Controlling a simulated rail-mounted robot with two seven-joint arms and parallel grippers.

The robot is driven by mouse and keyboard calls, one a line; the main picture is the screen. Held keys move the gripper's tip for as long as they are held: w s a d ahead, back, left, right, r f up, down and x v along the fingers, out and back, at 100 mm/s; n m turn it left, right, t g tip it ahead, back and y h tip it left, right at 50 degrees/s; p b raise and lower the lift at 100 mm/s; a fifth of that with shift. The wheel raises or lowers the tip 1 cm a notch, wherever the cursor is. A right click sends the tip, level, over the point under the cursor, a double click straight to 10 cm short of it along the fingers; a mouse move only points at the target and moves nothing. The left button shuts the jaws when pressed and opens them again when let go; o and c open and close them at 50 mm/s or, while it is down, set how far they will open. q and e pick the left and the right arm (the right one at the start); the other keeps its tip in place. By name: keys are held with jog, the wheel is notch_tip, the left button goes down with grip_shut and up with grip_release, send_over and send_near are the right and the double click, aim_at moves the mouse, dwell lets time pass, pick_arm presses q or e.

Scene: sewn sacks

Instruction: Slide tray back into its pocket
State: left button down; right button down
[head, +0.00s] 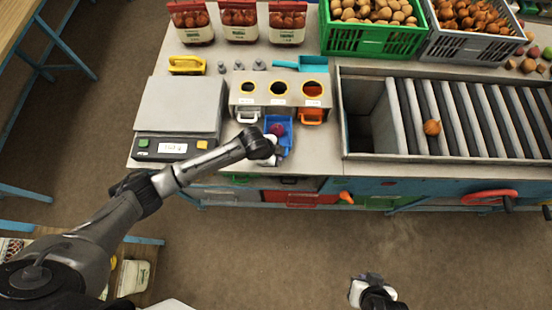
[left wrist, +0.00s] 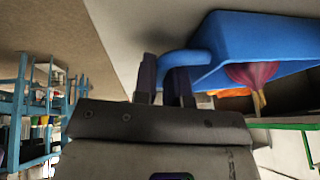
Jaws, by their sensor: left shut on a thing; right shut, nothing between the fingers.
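The blue tray (head: 285,124) is out in front of the middle of the beige three-hole box (head: 242,98), with a red onion (head: 277,129) in it. The tray also shows in the left wrist view (left wrist: 235,45), where the onion (left wrist: 250,75) shows at its edge. My left gripper (head: 272,148) is at the tray's front; in the left wrist view its fingers (left wrist: 165,82) are shut on the blue handle (left wrist: 190,58). The arm hides part of the tray's front. The middle pocket's opening is mostly hidden. My right gripper (head: 366,288) is shut and empty over the floor.
A white-handled tray (head: 248,115) and an orange tray (head: 312,114) sit in the box on either side. A scale (head: 180,107) stands left. A roller conveyor (head: 470,110) with one onion (head: 432,127) is right.

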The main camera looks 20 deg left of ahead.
aim_at(276, 133)
pick_arm(q)
jog(key=shift+w+a+f+b, duration=0.1)
jog(key=shift+w+a+b, duration=0.25)
jog(key=shift+w+b, duration=0.6)
jog(key=shift+w+a+r+b, duration=0.1)
jog(key=shift+w+a+b, duration=0.3)
jog(key=shift+w+b, duration=0.55)
jog(key=shift+w+a+f+b, duration=0.1)
jog(key=shift+w+a+b, duration=0.25)
jog(key=shift+w+b, duration=0.6)
jog(key=shift+w+a, duration=0.2)
jog(key=shift+w, duration=0.4)
jog(key=shift+w+a, duration=0.15)
jog(key=shift+w, duration=0.4)
jog(key=shift+w+a+b, duration=0.35)
jog(key=shift+w+b, duration=0.3)
jog(key=shift+w, duration=0.2)
jog(key=shift+w+a+b, duration=0.35)
jog(key=shift+w+b, duration=0.3)
jog(key=shift+w, duration=0.2)
jog(key=shift+w+a+f+b, duration=0.1)
jog(key=shift+a+f+b, duration=0.15)
jog(key=shift+b, duration=0.1)
